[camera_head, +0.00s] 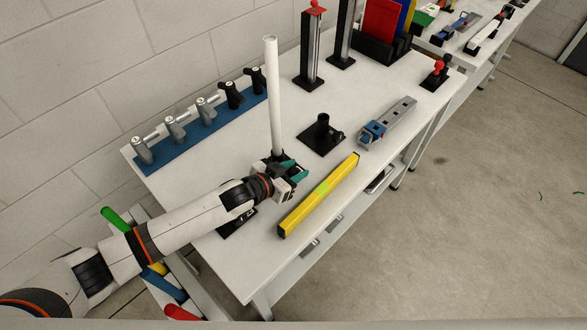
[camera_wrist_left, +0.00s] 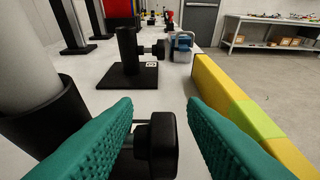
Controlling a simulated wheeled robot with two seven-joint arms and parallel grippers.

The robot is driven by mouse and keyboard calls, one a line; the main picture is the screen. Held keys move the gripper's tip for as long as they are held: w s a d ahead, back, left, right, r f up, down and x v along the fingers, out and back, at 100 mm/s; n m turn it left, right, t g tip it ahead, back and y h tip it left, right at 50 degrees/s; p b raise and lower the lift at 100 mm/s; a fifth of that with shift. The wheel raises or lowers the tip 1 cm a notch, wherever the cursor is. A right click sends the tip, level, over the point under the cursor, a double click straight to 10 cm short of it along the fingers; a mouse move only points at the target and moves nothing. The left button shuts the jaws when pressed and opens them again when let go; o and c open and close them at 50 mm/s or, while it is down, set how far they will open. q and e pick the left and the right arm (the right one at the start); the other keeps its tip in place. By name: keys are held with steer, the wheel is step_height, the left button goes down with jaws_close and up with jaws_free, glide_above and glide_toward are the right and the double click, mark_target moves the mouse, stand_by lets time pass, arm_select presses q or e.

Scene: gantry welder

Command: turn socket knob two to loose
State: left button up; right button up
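My left gripper (camera_head: 291,174) is at the foot of a white upright tube (camera_head: 272,95). The tube stands in a black round socket (camera_wrist_left: 58,110), beside the knob at left. In the head view the gripper mostly hides this socket and its knob. Another black socket (camera_head: 322,123) with a side knob stands empty behind it; it also shows in the wrist view (camera_wrist_left: 127,50). Socket numbers are not readable. My right gripper is not in view.
A yellow level (camera_head: 318,195) lies right of the gripper. A blue-grey clamp tool (camera_head: 386,122) lies farther right. A blue strip (camera_head: 208,128) with several clamps runs along the wall side. Black posts (camera_head: 310,50) stand at the back. A dark base plate (camera_head: 236,222) lies partly under my arm.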

arm_select(q)
jaws_close()
steer(key=shift+s+f+t+h+b, duration=0.1)
steer(key=shift+f+t+h+b, duration=0.25)
steer(key=shift+b, duration=0.8)
steer(key=shift+r, duration=0.35)
jaws_free()
steer(key=shift+r, duration=0.1)
